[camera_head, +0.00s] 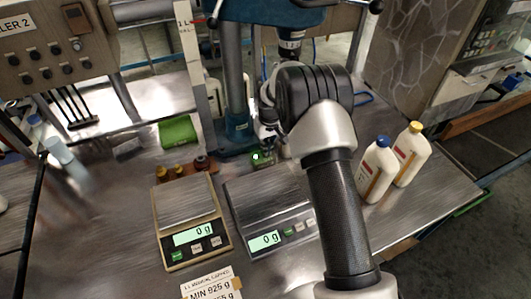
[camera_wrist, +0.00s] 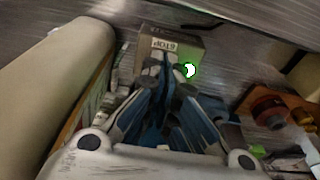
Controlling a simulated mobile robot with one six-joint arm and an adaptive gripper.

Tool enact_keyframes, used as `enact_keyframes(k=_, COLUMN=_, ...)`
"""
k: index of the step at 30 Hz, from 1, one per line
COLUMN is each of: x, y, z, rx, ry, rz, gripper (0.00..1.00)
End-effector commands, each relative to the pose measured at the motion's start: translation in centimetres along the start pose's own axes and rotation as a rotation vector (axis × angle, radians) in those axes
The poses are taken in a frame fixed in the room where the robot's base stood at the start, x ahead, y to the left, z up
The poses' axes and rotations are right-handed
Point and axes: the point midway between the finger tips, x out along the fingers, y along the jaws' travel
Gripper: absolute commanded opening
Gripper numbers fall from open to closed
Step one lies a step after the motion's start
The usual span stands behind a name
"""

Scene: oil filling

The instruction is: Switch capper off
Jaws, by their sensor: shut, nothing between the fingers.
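The blue capper (camera_head: 236,85) stands at the back middle of the metal table in the head view. Its small switch box lies at the column's foot, with a lit green-and-white button (camera_head: 256,157). In the wrist view the grey switch box (camera_wrist: 185,45) has a STOP label (camera_wrist: 172,44), and the lit button (camera_wrist: 190,70) shows at its near right edge. My gripper (camera_wrist: 162,72) is shut and empty, its fingertips close in front of the box beside the button. I cannot tell whether they touch it. In the head view my gripper (camera_head: 266,140) is partly hidden behind my wrist.
Two scales (camera_head: 185,200) (camera_head: 265,205) stand in front of the capper. Two white bottles, blue-capped (camera_head: 377,172) and yellow-capped (camera_head: 411,155), stand at the right. Several caps sit behind the left scale, including a reddish one (camera_head: 201,163). A green cloth (camera_head: 178,131) lies behind them.

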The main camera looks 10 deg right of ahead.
Motion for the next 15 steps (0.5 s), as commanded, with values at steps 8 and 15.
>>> enact_keyframes(k=8, x=0.47, y=0.0, z=0.07, rx=0.0, ry=0.0, rz=0.0, gripper=0.0)
enact_keyframes(k=15, x=0.83, y=0.0, z=0.12, rx=0.0, ry=0.0, rz=0.0, gripper=0.0)
